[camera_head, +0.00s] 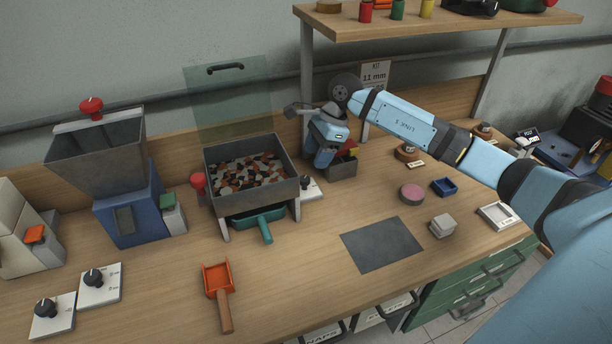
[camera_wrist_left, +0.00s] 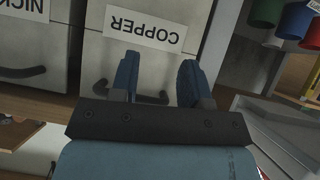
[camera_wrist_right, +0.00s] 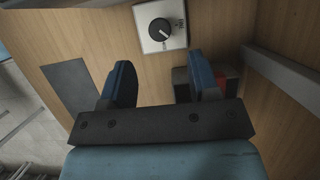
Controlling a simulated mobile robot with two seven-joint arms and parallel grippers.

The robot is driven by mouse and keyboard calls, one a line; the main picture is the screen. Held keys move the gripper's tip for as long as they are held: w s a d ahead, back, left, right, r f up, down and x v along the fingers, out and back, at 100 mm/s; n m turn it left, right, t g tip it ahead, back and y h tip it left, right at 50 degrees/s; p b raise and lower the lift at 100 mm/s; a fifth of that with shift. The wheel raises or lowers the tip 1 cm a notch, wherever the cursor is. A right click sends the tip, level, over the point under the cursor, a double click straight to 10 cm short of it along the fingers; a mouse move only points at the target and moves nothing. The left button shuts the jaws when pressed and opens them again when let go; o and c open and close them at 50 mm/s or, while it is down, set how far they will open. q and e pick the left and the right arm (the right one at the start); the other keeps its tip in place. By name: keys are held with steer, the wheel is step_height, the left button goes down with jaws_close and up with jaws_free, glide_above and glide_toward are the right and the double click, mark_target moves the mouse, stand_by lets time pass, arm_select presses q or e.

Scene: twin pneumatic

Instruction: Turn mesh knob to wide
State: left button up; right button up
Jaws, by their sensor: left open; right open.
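The knob (camera_head: 306,183) beside the sieve box is black on a white plate, partly hidden behind my right gripper (camera_head: 320,162) in the head view. In the right wrist view the black knob (camera_wrist_right: 160,29) sits on its white plate (camera_wrist_right: 148,44), just beyond and between the fingertips. Small marks on the plate are too small to read. My right gripper (camera_wrist_right: 159,65) is open, empty and apart from the knob. My left gripper (camera_wrist_left: 156,68) is open and empty in front of a drawer labelled COPPER (camera_wrist_left: 147,28); it is outside the head view.
The sieve box (camera_head: 251,174) with mixed chips stands left of the right gripper, a teal scoop (camera_head: 262,222) under it. A small grey bin (camera_head: 341,168) stands close on the right. Two other knob plates (camera_head: 100,285) (camera_head: 52,316) lie at front left. A grey mat (camera_head: 381,245) lies in front.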

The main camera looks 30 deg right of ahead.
mark_target(305, 178)
steer(key=x, duration=0.7)
steer(key=shift+a+f, duration=0.15)
steer(key=c, duration=0.9)
